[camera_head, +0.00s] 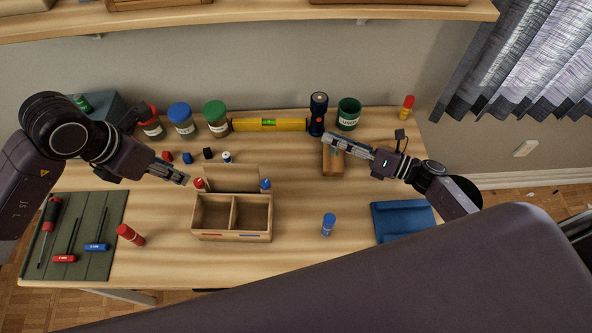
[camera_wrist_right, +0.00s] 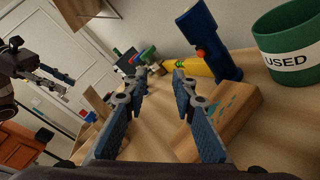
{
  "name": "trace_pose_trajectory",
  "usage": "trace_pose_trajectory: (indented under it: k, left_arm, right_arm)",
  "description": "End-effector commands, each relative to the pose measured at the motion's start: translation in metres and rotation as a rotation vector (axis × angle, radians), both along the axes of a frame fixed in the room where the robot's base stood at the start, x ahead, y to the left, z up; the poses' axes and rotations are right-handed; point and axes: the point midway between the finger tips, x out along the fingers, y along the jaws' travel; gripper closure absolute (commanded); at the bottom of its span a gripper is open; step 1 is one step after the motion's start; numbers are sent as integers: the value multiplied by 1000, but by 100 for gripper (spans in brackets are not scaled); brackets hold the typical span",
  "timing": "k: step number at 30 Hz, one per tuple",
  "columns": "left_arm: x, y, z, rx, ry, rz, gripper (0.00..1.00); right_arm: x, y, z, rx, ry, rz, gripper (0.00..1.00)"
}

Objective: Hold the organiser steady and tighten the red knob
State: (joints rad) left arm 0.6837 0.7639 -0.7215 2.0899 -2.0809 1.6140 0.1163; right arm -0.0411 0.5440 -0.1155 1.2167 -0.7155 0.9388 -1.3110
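The wooden organiser (camera_head: 232,238) stands on the desk with two open, empty compartments and a raised back panel. The red knob (camera_head: 199,184) is at its back left corner and a blue knob (camera_head: 265,184) at its back right. My left gripper (camera_head: 186,181) is just left of the red knob; I cannot tell whether it touches it or how far its fingers are parted. My right gripper (camera_head: 328,140) is away to the back right, over a wooden block (camera_head: 333,160). In the right wrist view its fingers (camera_wrist_right: 156,88) are apart with nothing between them.
A yellow level (camera_head: 245,125), a dark blue torch (camera_head: 318,115), a green cup (camera_head: 348,114) and lidded jars line the back. A red tube (camera_head: 130,235), a blue tube (camera_head: 328,225) and a tool mat (camera_head: 85,205) flank the organiser. A shelf hangs above.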

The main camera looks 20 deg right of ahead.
Motion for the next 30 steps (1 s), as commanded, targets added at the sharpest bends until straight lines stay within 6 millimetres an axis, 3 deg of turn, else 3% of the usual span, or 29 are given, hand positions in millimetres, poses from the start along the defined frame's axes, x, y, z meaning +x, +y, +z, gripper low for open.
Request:
trace_pose_trajectory:
  k: [1, 3, 6, 12, 20, 30]
  left_arm:
    - [0, 0, 0, 0, 0, 0, 71]
    - [0, 0, 0, 0, 0, 0, 71]
    - [0, 0, 0, 0, 0, 0, 71]
    - [0, 0, 0, 0, 0, 0, 71]
    - [0, 0, 0, 0, 0, 0, 71]
    - [0, 0, 0, 0, 0, 0, 71]
  right_arm:
    - [-9, 26, 5, -45, -68, 79, 75]
    - [-25, 57, 11, -108, -170, 187, 75]
    - [-47, 92, 16, -174, -298, 313, 75]
    - [-76, 127, 21, -239, -457, 456, 75]
    - [-75, 154, 21, -246, -486, 480, 75]
    - [-56, 215, 22, -244, -484, 476, 75]
